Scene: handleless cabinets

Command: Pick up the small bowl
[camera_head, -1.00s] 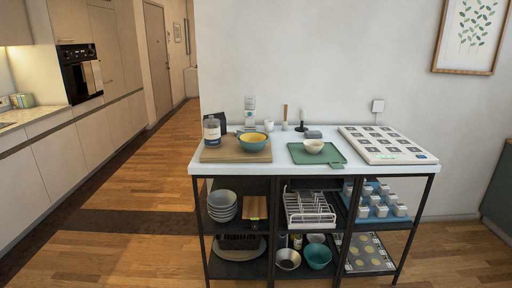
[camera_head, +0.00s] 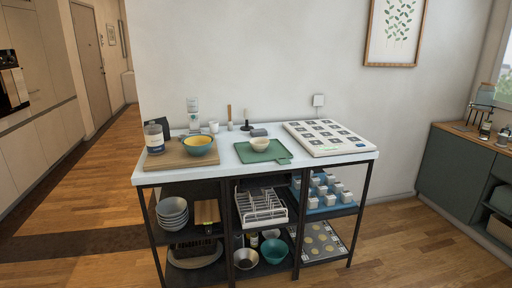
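Bowls of several sizes are in view. A small cream bowl (camera_head: 260,144) sits upright on a green board (camera_head: 273,154) in the middle of the white tabletop. A larger bowl, yellow inside and blue outside (camera_head: 199,145), stands on a wooden board (camera_head: 166,159) to its left. Stacked pale bowls (camera_head: 172,212) are on the shelf below, and a teal bowl (camera_head: 273,251) and a metal bowl (camera_head: 246,259) are on the lowest shelf. Neither of my grippers shows in the view.
A labelled jar (camera_head: 154,138), a white cup (camera_head: 214,127) and a dark grey block (camera_head: 259,132) stand around the boards. A large white panel (camera_head: 328,138) covers the right of the table. The wooden floor in front is clear.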

